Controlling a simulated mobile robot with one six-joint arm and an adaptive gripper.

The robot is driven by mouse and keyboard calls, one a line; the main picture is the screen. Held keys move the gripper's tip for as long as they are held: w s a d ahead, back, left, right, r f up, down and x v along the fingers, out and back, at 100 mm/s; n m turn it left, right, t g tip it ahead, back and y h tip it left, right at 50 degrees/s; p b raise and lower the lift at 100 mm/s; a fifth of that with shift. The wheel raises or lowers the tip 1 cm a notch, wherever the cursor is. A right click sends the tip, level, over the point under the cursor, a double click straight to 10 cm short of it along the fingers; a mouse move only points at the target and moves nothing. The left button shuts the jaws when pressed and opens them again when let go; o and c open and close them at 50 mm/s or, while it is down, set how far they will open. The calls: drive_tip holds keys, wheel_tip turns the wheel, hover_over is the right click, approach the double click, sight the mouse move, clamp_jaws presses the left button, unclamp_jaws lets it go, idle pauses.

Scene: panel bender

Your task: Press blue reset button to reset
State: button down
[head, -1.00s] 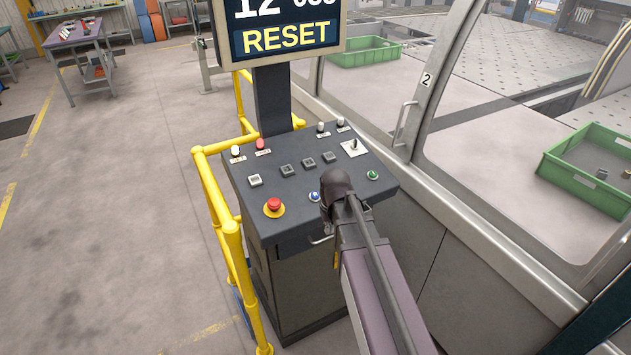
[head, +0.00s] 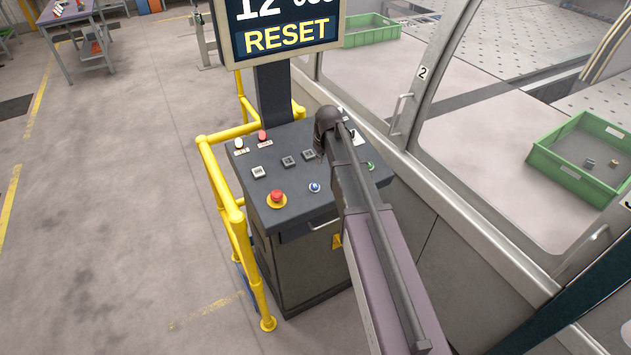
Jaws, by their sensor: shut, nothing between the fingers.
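The blue reset button (head: 314,187) is a small round button on the front part of the dark control console (head: 296,221). It is fully visible, just right of the red emergency stop button (head: 277,197). My gripper (head: 320,148) is shut and empty. In the picture it lies above and slightly right of the blue button, over the rear right part of the panel, apart from the blue button. My arm hides part of the panel's right side. The screen (head: 285,35) above the console reads RESET.
Yellow railing (head: 233,225) runs along the console's left side. A green button (head: 370,165) shows right of my arm. White and red knobs and square buttons sit on the panel. The glazed machine enclosure (head: 440,190) stands to the right, with green crates (head: 552,178) inside.

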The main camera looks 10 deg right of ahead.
sight(316, 187)
drive_tip(key=shift+f, duration=0.2)
drive_tip(key=b+x, duration=1.3)
drive_tip(key=shift+f, duration=0.1)
drive_tip(key=shift+w+a+f+b, duration=0.1)
drive_tip(key=shift+f+b, duration=0.1)
drive_tip(key=shift+b, duration=0.15)
idle(0.5)
drive_tip(key=shift+f, duration=0.1)
drive_tip(key=shift+w+f+b, duration=0.1)
drive_tip(key=shift+f+b, duration=0.6)
drive_tip(key=shift+b, duration=0.15)
drive_tip(key=shift+s, duration=0.3)
